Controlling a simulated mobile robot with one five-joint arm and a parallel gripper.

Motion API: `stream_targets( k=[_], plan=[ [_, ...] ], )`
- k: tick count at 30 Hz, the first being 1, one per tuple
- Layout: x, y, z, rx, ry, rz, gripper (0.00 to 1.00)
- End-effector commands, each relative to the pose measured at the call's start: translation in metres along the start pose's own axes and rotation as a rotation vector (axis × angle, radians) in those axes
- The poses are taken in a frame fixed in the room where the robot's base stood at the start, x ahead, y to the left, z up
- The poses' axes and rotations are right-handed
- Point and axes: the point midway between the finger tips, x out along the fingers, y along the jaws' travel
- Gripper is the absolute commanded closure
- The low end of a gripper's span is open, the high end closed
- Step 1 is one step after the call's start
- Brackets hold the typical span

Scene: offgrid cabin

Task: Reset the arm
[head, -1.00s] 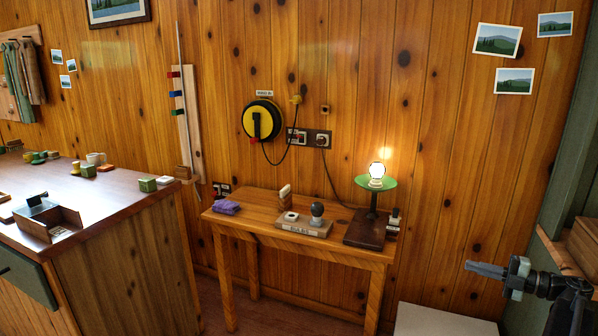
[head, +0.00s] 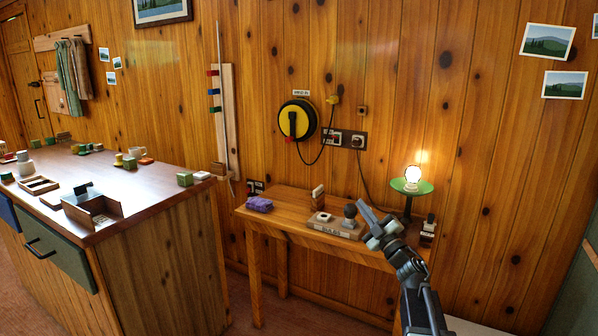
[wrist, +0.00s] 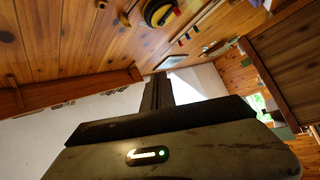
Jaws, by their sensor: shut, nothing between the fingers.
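My arm rises at the lower right of the head view, and my gripper (head: 367,214) is at its upper end, in front of the small wooden table (head: 283,206). The gripper is shut and holds nothing. It points up and to the left and covers part of the table top and the lamp's base.
A counter (head: 150,190) with several small things stands left. Floor shows between them.

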Motion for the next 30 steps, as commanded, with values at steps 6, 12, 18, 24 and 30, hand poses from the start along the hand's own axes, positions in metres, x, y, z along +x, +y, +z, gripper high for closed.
stream_targets(
  k=[6,12,18,24,30],
  plan=[
    [-0.03,-0.06,0.054,0.34,-0.603,0.125,1.0],
    [-0.147,-0.162,0.087,0.642,-1.213,0.009,1.0],
    [-0.251,-0.227,0.062,0.827,-1.633,-0.189,1.0],
    [-0.32,-0.261,0.012,0.921,-1.924,-0.419,1.0],
    [-0.329,-0.231,-0.029,0.911,-2.038,-0.516,1.0]
  ],
)
